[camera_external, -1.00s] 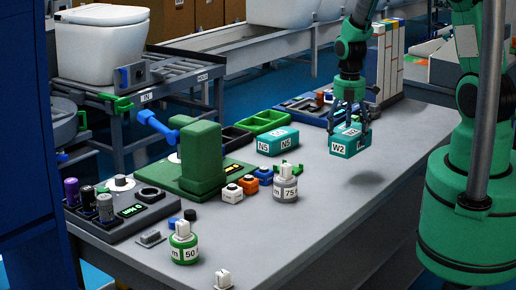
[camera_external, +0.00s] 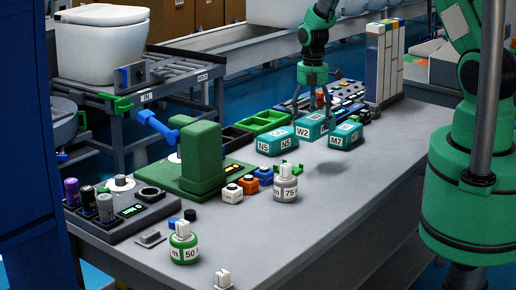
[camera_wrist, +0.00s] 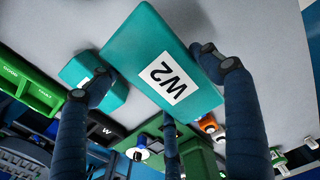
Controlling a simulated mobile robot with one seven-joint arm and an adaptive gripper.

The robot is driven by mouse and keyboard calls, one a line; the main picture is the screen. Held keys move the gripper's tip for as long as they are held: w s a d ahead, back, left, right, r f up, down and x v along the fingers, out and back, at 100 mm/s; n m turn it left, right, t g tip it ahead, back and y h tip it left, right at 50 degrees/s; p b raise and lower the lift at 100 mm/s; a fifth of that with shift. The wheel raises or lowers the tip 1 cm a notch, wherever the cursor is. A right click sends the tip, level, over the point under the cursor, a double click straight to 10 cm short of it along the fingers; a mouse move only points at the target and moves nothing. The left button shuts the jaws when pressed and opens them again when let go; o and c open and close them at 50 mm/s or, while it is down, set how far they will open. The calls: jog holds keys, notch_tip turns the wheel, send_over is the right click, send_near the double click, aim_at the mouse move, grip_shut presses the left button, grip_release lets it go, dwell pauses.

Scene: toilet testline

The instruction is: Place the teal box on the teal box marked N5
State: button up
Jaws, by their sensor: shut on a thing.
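My gripper (camera_external: 313,104) is shut on a teal box marked W2 (camera_external: 304,131) and holds it above the table. In the wrist view the W2 box (camera_wrist: 150,50) sits between the fingers with its label facing the camera. The teal box marked N5 (camera_external: 275,147) rests on the table just left of the held box in the external view. In the wrist view a second teal box (camera_wrist: 115,97), partly hidden by a finger, lies beyond the held one. Another teal box, marked M7 (camera_external: 346,138), stands to the right of the held box.
Green trays (camera_external: 262,121) lie behind the N5 box. A green press-like fixture (camera_external: 200,160) stands to the left, with small orange and white blocks and a grey weight marked 75 (camera_external: 285,188) in front. White upright binders (camera_external: 384,65) stand at the back right. The front right tabletop is clear.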

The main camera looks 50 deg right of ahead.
aim_at(281, 135)
jog(key=shift+w, duration=0.1)
dwell(0.3)
jog(key=w+d, duration=0.1)
jog(key=w, duration=0.4)
jog(key=w+d+f+p, duration=0.1)
jog(key=w+d, duration=0.1)
jog(key=w, duration=0.3)
jog(key=w+d, duration=0.2)
jog(key=w, duration=0.3)
jog(key=shift+f, duration=0.2)
jog(key=shift+c, duration=0.2)
jog(key=shift+o, duration=0.2)
jog(key=shift+f+p, duration=0.5)
jog(key=shift+f, duration=1.25)
jog(key=shift+f, duration=0.15)
jog(key=o, duration=1.4)
